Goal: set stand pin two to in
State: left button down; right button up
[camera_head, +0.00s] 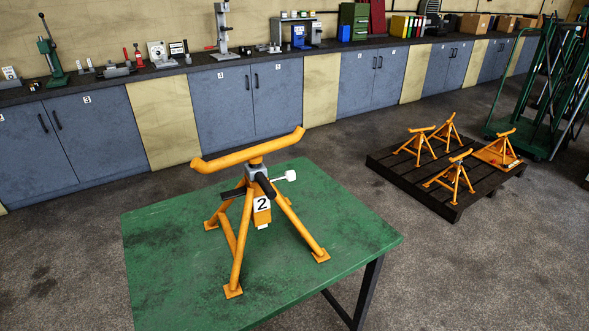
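The orange stand marked 2 (238,235) stands upright on the green table (165,285), its feet spread on the top. A curved orange cradle (250,151) tops it. Below the cradle are a grey collar (257,171) and dark bars (265,186). The number 2 label (262,204) faces me. A white-ended pin-like piece (290,176) sticks out to the right of the collar. Part of its shaft shows between the white end and the stand; the inner end is hidden, so its depth cannot be told. Neither of my grippers is in view.
A dark pallet (455,208) with several smaller orange stands (414,145) lies on the floor at right. A green trolley frame (540,100) stands behind it. Blue cabinets (245,105) with a tool-laden worktop line the wall. The table around the stand is clear.

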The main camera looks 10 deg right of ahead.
aim_at(290, 175)
jog(key=i+l+u, duration=0.15)
jog(key=l+u, duration=0.2)
jog(key=l, duration=0.5)
jog(key=l+u, duration=0.4)
jog(key=l, duration=0.4)
jog(key=i+l+u, duration=0.2)
jog(key=l, duration=0.2)
jog(key=l+u, duration=0.2)
jog(key=l, duration=0.2)
jog(key=i+l+u, duration=0.2)
jog(key=l, duration=0.2)
jog(key=k, duration=0.1)
